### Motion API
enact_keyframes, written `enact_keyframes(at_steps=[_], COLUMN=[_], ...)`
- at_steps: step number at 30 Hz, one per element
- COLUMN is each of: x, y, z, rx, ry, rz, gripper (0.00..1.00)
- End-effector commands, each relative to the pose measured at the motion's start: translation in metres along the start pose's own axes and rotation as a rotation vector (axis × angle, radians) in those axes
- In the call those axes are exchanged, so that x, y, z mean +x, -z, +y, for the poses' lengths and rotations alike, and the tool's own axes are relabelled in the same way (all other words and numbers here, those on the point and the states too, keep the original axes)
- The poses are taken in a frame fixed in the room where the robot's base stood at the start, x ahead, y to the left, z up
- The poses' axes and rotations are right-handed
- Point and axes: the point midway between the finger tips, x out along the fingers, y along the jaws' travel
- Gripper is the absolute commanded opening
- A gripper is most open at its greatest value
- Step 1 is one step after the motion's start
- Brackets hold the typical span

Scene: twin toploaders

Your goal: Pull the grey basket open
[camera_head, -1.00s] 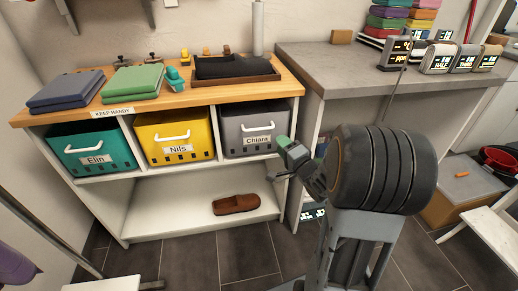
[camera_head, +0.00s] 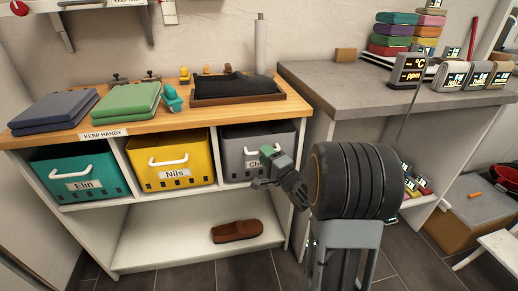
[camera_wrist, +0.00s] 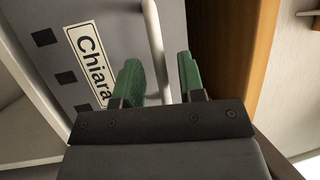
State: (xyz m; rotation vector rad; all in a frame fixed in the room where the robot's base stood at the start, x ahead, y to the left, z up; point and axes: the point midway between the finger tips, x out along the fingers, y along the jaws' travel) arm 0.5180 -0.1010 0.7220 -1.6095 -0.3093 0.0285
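The grey basket (camera_head: 236,146) sits in the right cubby of the white shelf unit, level with its neighbours. Its "Chiara" label is partly hidden by my gripper (camera_head: 262,168) in the head view. In the wrist view, the basket's grey face (camera_wrist: 112,14) fills the upper left with the full label readable. Its white bar handle (camera_wrist: 153,35) passes between the two green fingers of my gripper (camera_wrist: 161,75). The fingers are apart, with a gap on either side of the bar. Whether a finger touches the bar, I cannot tell.
A yellow "Nils" basket (camera_head: 175,172) and a teal "Elin" basket (camera_head: 68,160) sit to the left. A grey counter (camera_head: 345,88) stands close on the right. Dark floor lies in front.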

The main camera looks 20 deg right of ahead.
Motion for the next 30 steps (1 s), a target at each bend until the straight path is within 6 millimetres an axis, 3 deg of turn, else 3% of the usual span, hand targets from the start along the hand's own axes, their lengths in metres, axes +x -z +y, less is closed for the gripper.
enact_keyframes(at_steps=[17,28,30], x=[0.0027,0.0033,0.0035], y=[0.0102,0.0088,0.0080], z=[-0.0018,-0.0018,-0.0018], rx=[-0.004,-0.004,-0.004], ry=[-0.002,-0.002,-0.002], rz=[0.026,0.023,0.021], gripper=[0.36,0.01,0.00])
